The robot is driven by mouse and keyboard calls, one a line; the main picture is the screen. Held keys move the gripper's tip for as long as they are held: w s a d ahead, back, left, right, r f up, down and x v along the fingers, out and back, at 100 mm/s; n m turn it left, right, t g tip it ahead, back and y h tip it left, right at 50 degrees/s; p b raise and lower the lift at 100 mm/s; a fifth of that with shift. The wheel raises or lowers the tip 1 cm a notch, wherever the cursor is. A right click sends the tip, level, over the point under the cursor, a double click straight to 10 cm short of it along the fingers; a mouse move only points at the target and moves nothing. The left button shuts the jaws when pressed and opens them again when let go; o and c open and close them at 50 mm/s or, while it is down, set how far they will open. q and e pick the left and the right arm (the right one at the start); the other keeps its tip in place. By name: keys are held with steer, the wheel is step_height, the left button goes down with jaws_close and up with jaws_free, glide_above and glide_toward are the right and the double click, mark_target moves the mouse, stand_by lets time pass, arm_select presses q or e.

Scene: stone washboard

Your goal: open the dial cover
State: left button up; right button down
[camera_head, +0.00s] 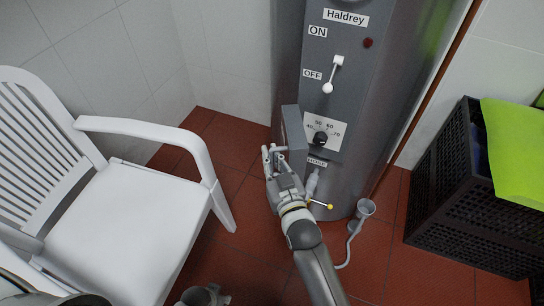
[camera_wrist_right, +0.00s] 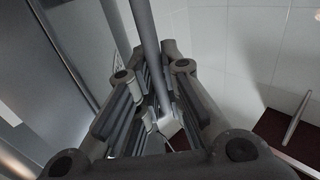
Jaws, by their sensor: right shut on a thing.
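The grey dial cover (camera_head: 294,130) stands swung out on the left of the dial panel on the grey boiler. The white dial plate (camera_head: 325,133) and its black knob (camera_head: 320,139) are exposed. My right gripper (camera_head: 271,156) is at the cover's lower left side, shut on part of it. In the right wrist view, a grey bar (camera_wrist_right: 145,35) runs down between the fingers of the right gripper (camera_wrist_right: 158,105); the exact contact is hard to see. What appears to be my left gripper (camera_head: 203,295) shows partly at the bottom edge, its fingers unclear.
A white plastic chair (camera_head: 120,220) stands at the left. The ON/OFF lever (camera_head: 334,74) is above the dial. A yellow-tipped valve (camera_head: 329,207) and a drain cup (camera_head: 365,208) are below. A black crate (camera_head: 470,205) with green cloth (camera_head: 515,140) stands at the right.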

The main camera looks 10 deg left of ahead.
steer(key=c, duration=1.8)
jaws_free()
steer(key=shift+a, duration=0.1)
steer(key=v, duration=1.2)
